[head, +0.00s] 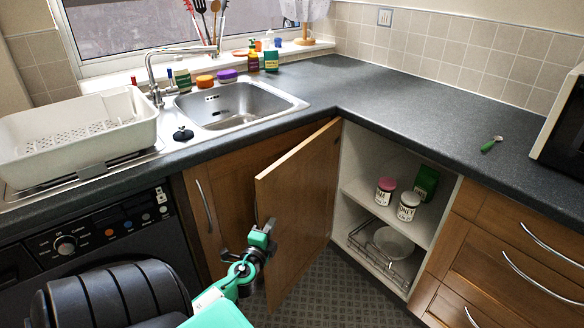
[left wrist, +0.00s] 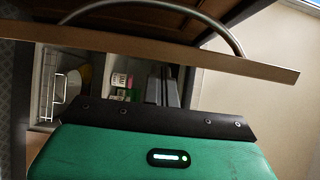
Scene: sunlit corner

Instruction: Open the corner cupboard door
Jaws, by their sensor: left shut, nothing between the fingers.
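The corner cupboard door (head: 298,205) is wooden and stands swung wide open, its free edge toward me. The cupboard's white inside shows behind it. My left gripper (head: 266,228) is shut and empty at the free edge of the door, overlapping it in the head view. In the left wrist view the door (left wrist: 130,46) crosses near the top as a long edge, with its curved metal handle (left wrist: 236,38) on the far side. The dark fingers (left wrist: 165,82) show just below that edge; I cannot tell whether they touch it. My right gripper is not in view.
Inside the cupboard are a pink-lidded jar (head: 385,191), a white-lidded jar (head: 408,206), a green box (head: 426,182) and a white bowl (head: 391,242) on a wire rack. Drawers (head: 500,250) stand to the right. The tiled floor (head: 340,295) before the opening looks clear.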

